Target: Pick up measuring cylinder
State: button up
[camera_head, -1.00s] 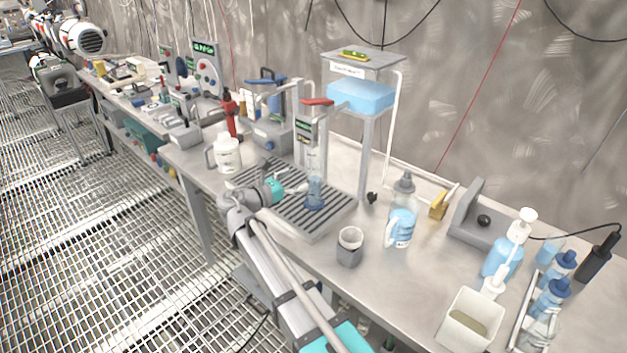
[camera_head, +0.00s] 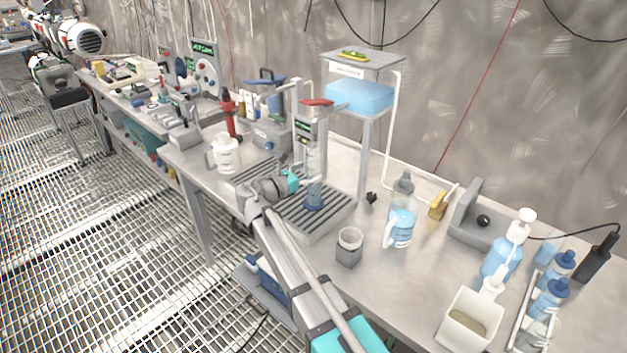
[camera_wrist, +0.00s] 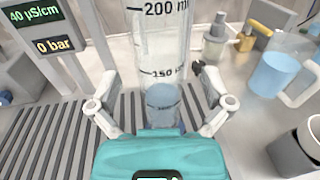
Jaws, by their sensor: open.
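The measuring cylinder (camera_wrist: 162,60) is clear, with black marks such as 150 and 200, and holds some blue liquid low down. It stands upright on the slatted grey drain tray (camera_head: 325,222), where it also shows in the head view (camera_head: 314,178). My gripper (camera_wrist: 160,103) is open, with one finger on each side of the cylinder in the wrist view.
A grey cup (camera_head: 349,247) and a blue-filled jug (camera_head: 399,228) stand to the right. A white jug (camera_head: 227,155) is to the left. A stand with a red lever (camera_head: 317,102) and a blue tank (camera_head: 361,96) rise behind. Bare bench lies between cup and jug.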

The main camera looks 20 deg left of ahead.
jog(key=shift+x, duration=0.85)
jog(key=c, duration=1.3)
